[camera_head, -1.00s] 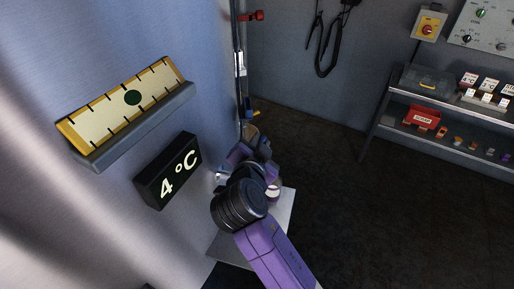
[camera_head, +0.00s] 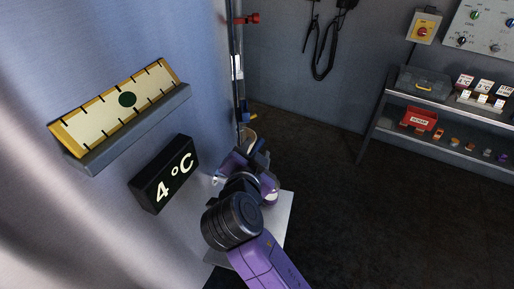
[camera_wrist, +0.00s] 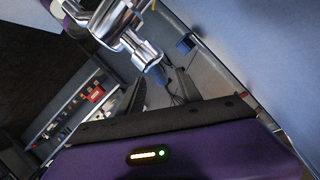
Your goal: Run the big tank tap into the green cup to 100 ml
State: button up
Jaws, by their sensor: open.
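A shiny metal tap (camera_wrist: 128,32) with a short downward spout shows close up at the top of the wrist view. In the head view, a small bright metal part (camera_head: 218,178) shows at the tank wall beside my gripper; the rest there is hidden by my arm. My purple gripper (camera_head: 256,158) is by the lower tank wall, above a pale plate. In the wrist view, the dark fingers of my gripper (camera_wrist: 160,92) stand apart, with nothing seen between them, near the tap's spout. I cannot make out the green cup in either view.
The big metal tank (camera_head: 90,40) fills the left, with a yellow-framed gauge (camera_head: 90,115) and a black 4 °C display (camera_head: 165,175). A pipe with a red handle (camera_head: 247,18) runs up its edge. Shelves (camera_head: 450,105) stand at right. The dark floor between is clear.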

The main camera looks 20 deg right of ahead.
jog(key=shift+b+v, duration=0.35)
jog(key=shift+v, duration=2.05)
dwell(5.6)
